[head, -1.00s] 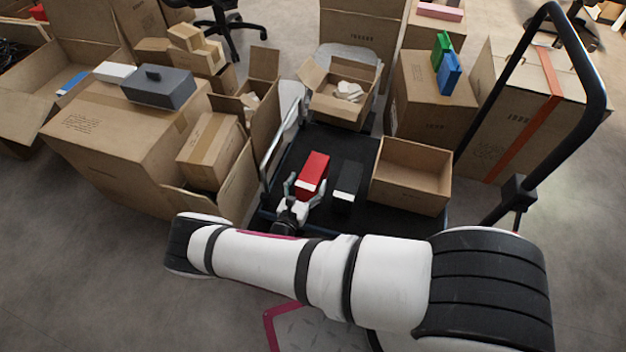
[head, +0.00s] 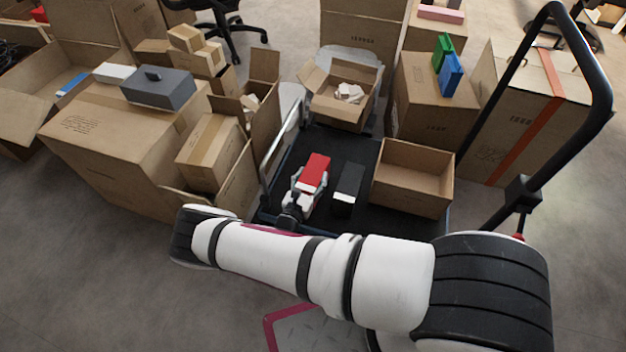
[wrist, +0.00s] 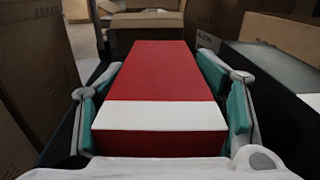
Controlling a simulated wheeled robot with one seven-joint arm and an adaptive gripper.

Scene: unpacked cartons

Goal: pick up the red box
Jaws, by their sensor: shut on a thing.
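The red box (head: 316,168) with a white band at its near end is over the dark cart bed (head: 370,220) in the head view. In the wrist view the red box (wrist: 158,75) fills the middle, between the teal finger pads. My gripper (head: 305,186) is shut on the box near its white end, one finger on each side. In the wrist view my gripper (wrist: 160,115) touches or nearly hides both sides. I cannot tell clearly whether the box's underside is clear of the bed.
A black box (head: 348,184) stands just right of the red box. An open empty carton (head: 412,190) is farther right, and a carton with white pieces (head: 340,112) stands behind. The cart's metal side rail (head: 270,165) is at left, with a large carton (head: 125,140) beyond it.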

